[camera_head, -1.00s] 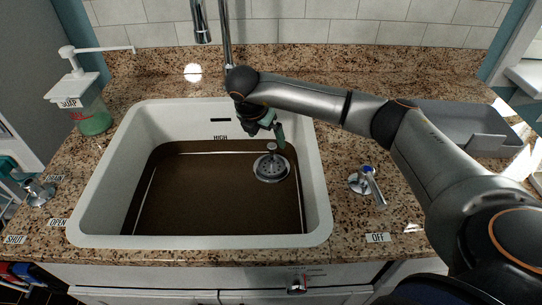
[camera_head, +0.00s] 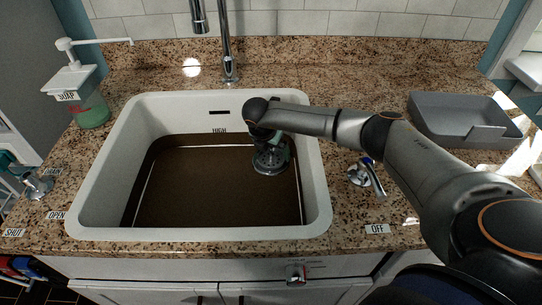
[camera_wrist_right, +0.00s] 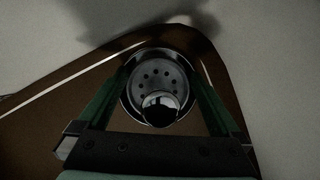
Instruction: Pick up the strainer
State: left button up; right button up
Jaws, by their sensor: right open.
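The strainer (camera_head: 269,166) is a round metal piece with holes and a knob on top. It sits at the right of the sink's brown, water-filled bottom in the head view. In the right wrist view the strainer (camera_wrist_right: 157,78) lies between the two green fingers, its shiny knob nearest the camera. My right gripper (camera_head: 277,152) is over the strainer and pointing down. In the wrist view the right gripper (camera_wrist_right: 160,85) is open, with a finger on each side of the strainer. Whether the fingers touch it cannot be told. My left gripper is not clearly in view beyond a green-grey part at the left edge.
The white sink (camera_head: 95,190) has high walls around the strainer. A faucet (camera_head: 228,55) stands behind it. A soap dispenser (camera_head: 88,105) is at the left, a valve handle (camera_head: 369,178) and a grey tray (camera_head: 465,110) at the right. Granite counter surrounds the sink.

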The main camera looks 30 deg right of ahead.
jog(key=shift+c, duration=0.4)
jog(key=c, duration=0.9)
jog(key=shift+c, duration=0.2)
